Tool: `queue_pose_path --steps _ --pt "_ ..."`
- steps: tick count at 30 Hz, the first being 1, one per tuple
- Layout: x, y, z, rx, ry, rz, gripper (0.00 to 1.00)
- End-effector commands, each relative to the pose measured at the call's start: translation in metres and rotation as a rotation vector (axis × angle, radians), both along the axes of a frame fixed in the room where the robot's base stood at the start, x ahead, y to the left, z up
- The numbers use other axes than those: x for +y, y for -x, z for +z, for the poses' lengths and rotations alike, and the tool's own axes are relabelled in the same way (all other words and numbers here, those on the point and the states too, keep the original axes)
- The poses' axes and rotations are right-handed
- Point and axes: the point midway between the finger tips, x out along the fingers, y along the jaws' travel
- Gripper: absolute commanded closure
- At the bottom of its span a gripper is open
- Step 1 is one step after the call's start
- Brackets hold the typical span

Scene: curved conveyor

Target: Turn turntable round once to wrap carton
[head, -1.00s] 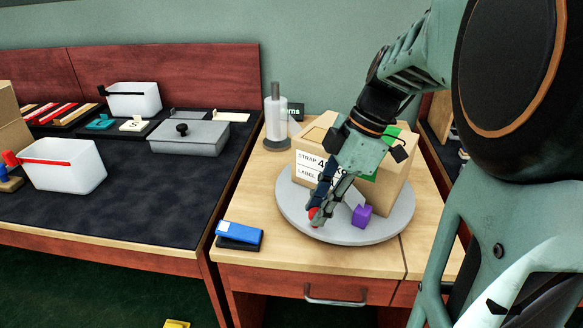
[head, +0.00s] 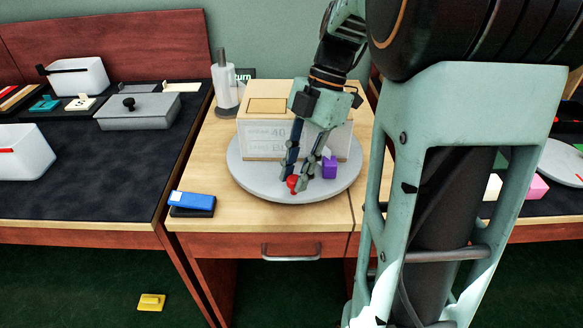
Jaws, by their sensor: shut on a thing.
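The turntable (head: 245,180) is a round light-grey disc on the wooden bench. The carton (head: 263,143) stands upright on it, with a pale, faint label on its front face. A small red knob (head: 292,181) sits near the disc's front edge. My gripper (head: 293,180) reaches down in front of the carton, its fingertips closed around the red knob. A purple block (head: 330,166) stands on the disc just right of my fingers. My gripper and wrist hide part of the carton's right side.
A film roll on a stand (head: 228,88) is at the bench's back left. A blue stapler-like object (head: 192,203) lies at the front left edge. A dark table (head: 70,185) with white bins is left. A yellow object (head: 151,302) lies on the floor.

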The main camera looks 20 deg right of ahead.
Motion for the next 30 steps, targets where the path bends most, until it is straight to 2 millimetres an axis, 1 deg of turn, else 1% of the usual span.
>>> queue_pose_path --steps 6,20,21,25,26,30 --pt "-0.0023 -0.0001 0.0 -0.001 0.002 0.028 1.0" --pt "-0.0028 -0.0001 -0.0003 -0.002 0.001 0.034 1.0" --pt "-0.0028 -0.0001 -0.0003 -0.002 0.001 0.034 0.78" --pt "-0.0027 0.0001 -0.0002 -0.001 0.002 0.035 0.64" --pt "-0.0026 0.0001 -0.0002 -0.001 0.002 0.035 0.62" --pt "-0.0024 0.0002 -0.0001 -0.001 0.001 0.035 0.62"
